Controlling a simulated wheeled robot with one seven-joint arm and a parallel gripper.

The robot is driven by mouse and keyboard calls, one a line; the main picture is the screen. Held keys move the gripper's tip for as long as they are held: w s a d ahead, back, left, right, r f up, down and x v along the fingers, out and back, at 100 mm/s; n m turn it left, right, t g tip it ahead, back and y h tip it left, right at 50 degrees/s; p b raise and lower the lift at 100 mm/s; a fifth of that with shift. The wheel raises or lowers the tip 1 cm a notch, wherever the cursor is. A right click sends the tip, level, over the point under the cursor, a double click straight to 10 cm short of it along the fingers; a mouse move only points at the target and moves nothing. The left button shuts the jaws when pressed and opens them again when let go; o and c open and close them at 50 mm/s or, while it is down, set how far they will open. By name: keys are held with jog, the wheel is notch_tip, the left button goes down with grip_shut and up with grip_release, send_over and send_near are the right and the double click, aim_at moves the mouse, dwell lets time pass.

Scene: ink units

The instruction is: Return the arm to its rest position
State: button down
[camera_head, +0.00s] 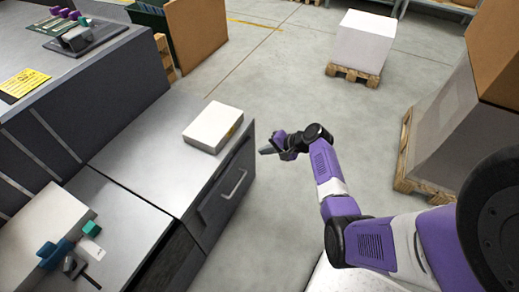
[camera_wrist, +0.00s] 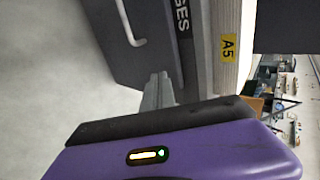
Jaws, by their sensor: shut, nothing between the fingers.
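My purple and black arm reaches in from the right in the head view. My gripper (camera_head: 267,150) is at its end, shut and empty, over the floor just right of the grey cabinet (camera_head: 158,170). It is apart from the white box (camera_head: 213,127) lying on the cabinet top. In the wrist view my gripper (camera_wrist: 158,78) shows as narrow grey fingers close together. The drawer front with its pale handle (camera_wrist: 130,25) and the side of the white box with a yellow A5 label (camera_wrist: 228,47) are beyond it.
A printer-like unit with blue and teal parts (camera_head: 68,245) stands at the lower left. A pallet with a white block (camera_head: 362,42) is at the back, and stacked boxes (camera_head: 450,130) stand on a pallet at the right. The floor between (camera_head: 300,85) is clear.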

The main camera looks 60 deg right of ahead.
jog(key=p+v, duration=0.1)
jog(key=v, duration=0.5)
